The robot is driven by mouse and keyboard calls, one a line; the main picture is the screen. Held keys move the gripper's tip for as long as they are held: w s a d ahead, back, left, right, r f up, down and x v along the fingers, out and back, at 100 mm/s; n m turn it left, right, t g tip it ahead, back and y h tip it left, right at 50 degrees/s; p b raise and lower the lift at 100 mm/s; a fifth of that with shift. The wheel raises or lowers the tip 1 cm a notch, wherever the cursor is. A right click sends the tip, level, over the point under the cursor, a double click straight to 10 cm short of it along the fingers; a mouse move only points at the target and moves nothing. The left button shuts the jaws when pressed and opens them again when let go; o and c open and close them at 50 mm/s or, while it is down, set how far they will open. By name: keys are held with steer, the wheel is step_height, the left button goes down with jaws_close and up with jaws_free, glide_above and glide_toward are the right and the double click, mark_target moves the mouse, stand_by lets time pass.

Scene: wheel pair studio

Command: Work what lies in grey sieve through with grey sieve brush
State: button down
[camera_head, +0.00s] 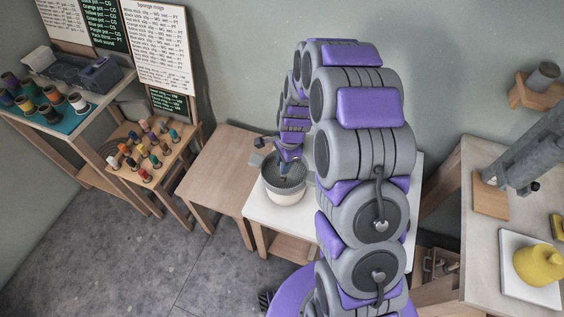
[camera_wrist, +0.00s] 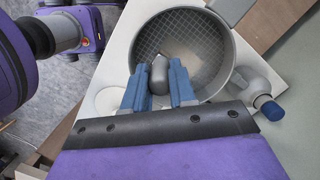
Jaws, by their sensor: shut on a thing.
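The grey sieve (camera_head: 270,184) is a round, deep pan sitting on a cream bowl (camera_head: 286,197) on the white-topped table. In the wrist view the sieve (camera_wrist: 219,77) fills the upper middle, with a square mesh floor. My gripper (camera_wrist: 159,72) has its blue fingers shut on a grey, blunt-ended piece, which appears to be the grey sieve brush (camera_wrist: 158,82). The fingers and brush are over the inside of the sieve; whether the brush touches the mesh I cannot tell. In the head view my gripper (camera_head: 288,163) reaches down into the sieve.
A pale bottle-like thing with a blue end (camera_wrist: 270,109) lies close right of the sieve in the wrist view. A bare wooden table (camera_head: 225,160) stands left, beyond it a rack of coloured pegs (camera_head: 146,150). A right-hand table holds a yellow pot (camera_head: 538,265).

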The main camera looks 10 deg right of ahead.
steer(key=shift+f, duration=0.3)
steer(key=shift+a+f, duration=0.25)
steer(key=shift+a, duration=0.05)
steer(key=shift+d, duration=0.15)
stand_by(0.7)
steer(key=shift+p, duration=0.4)
steer(key=shift+w+d+p, duration=0.2)
steer(key=shift+w+d, duration=0.1)
steer(key=shift+w, duration=0.4)
steer(key=shift+w+d+p, duration=0.2)
steer(key=shift+w+d, duration=0.15)
steer(key=shift+w, duration=0.3)
steer(key=shift+w+d+p, duration=0.2)
steer(key=shift+w+d, duration=0.1)
steer(key=shift+w, duration=0.4)
steer(key=shift+w+d, duration=0.1)
steer(key=shift+w+d+p, duration=0.45)
steer(key=shift+w+d, duration=0.25)
steer(key=shift+w, duration=0.35)
